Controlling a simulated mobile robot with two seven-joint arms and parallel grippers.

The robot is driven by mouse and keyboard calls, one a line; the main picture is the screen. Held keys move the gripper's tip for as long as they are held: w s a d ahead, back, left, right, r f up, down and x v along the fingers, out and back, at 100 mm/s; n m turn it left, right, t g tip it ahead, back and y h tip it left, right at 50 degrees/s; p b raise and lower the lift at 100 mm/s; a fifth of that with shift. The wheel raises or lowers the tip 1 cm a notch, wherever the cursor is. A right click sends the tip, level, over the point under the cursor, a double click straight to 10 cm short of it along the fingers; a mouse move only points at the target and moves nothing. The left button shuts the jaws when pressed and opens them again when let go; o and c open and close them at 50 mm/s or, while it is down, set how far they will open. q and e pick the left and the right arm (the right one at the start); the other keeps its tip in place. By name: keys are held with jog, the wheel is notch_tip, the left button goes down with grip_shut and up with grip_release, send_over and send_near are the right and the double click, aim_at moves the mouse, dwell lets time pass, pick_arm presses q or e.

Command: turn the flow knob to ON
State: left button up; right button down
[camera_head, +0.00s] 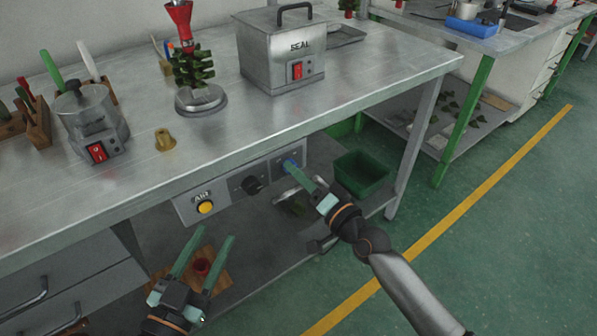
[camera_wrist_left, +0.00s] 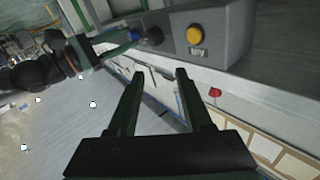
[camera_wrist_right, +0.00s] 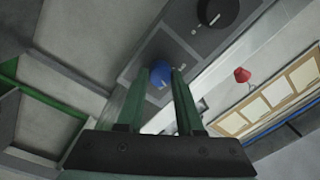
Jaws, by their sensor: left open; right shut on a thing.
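A grey control panel (camera_head: 225,190) under the table's front edge carries a yellow button (camera_head: 205,207), a black knob (camera_head: 251,185) and a blue knob (camera_head: 291,164). My right gripper (camera_head: 296,172) reaches the panel's right end. In the right wrist view the blue knob (camera_wrist_right: 160,74) sits between its fingertips, and the gripper is shut on it. The lettering by the knobs is too small to read, so I cannot tell its setting. My left gripper (camera_head: 212,239) is open and empty, below and in front of the panel. The yellow button shows in the left wrist view (camera_wrist_left: 194,35).
On the table stand a wax pot (camera_head: 92,118), a red funnel (camera_head: 180,20) over a green wax tree, a brass piece (camera_head: 165,139) and a steel box (camera_head: 280,50). The floor at right is clear.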

pick_arm(q)
jog(key=shift+s+f+n+g+y, duration=0.15)
jog(key=shift+f+g, duration=0.2)
jog(key=shift+f, duration=0.55)
jog(key=shift+s+f+n+g+y, duration=0.15)
jog(key=shift+f+g, duration=0.2)
jog(key=shift+f, duration=0.5)
pick_arm(e)
jog(key=shift+m, duration=2.6)
pick_arm(q)
jog(key=shift+w, duration=0.1)
jog(key=shift+r, duration=0.1)
pick_arm(e)
jog(key=c, duration=0.5)
grip_release()
jog(key=shift+c, duration=0.2)
pick_arm(q)
jog(key=shift+w+r, duration=0.15)
jog(key=shift+r, duration=0.15)
